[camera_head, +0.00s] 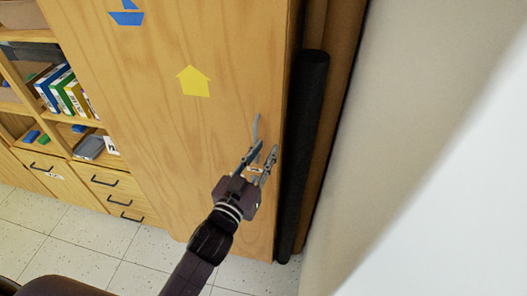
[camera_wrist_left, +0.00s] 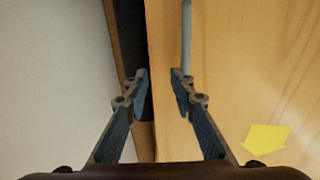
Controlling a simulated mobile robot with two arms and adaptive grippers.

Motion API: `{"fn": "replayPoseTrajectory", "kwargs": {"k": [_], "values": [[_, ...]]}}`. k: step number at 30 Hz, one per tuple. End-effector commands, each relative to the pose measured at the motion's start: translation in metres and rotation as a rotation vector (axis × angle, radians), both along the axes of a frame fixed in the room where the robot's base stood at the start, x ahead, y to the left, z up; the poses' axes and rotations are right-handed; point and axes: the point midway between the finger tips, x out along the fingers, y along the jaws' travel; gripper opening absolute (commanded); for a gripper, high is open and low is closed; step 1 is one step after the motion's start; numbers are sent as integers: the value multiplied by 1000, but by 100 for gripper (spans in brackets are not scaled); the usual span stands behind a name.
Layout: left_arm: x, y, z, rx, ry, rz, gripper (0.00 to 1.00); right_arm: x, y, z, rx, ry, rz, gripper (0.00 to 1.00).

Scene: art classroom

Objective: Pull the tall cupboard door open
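The tall cupboard door (camera_head: 180,140) is light wood and looks closed. Its handle (camera_head: 256,128) is a thin grey upright bar near the door's right edge; its top part also shows in the left wrist view (camera_wrist_left: 186,35). My left gripper (camera_head: 265,157) is in front of the door at the handle's lower part, fingers apart. In the left wrist view my left gripper (camera_wrist_left: 160,82) is open, with the handle in line with the right finger, which hides its lower part. I cannot tell whether they touch. My right gripper is not in view.
A dark roll (camera_head: 305,150) stands upright right of the cupboard, close to my left gripper, beside a pale wall (camera_head: 385,120). Shelves with books (camera_head: 62,92) and drawers (camera_head: 115,182) are on the left. Tiled floor (camera_head: 85,230) is clear below.

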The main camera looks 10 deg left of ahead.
Motion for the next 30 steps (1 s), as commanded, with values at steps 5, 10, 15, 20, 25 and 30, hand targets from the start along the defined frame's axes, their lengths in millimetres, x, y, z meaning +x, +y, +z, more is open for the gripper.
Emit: {"fn": "replayPoseTrajectory", "kwargs": {"k": [5,10,15,20,25,30], "values": [[-6,1,1,0,-1,0,25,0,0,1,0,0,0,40],[-18,3,0,-1,0,0,25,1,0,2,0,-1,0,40],[-29,5,1,0,0,0,25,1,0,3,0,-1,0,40],[-40,8,1,0,-1,1,25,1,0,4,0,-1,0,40],[-52,10,1,0,-1,0,25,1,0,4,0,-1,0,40],[-64,12,1,-1,0,1,25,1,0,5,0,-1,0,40]]}}
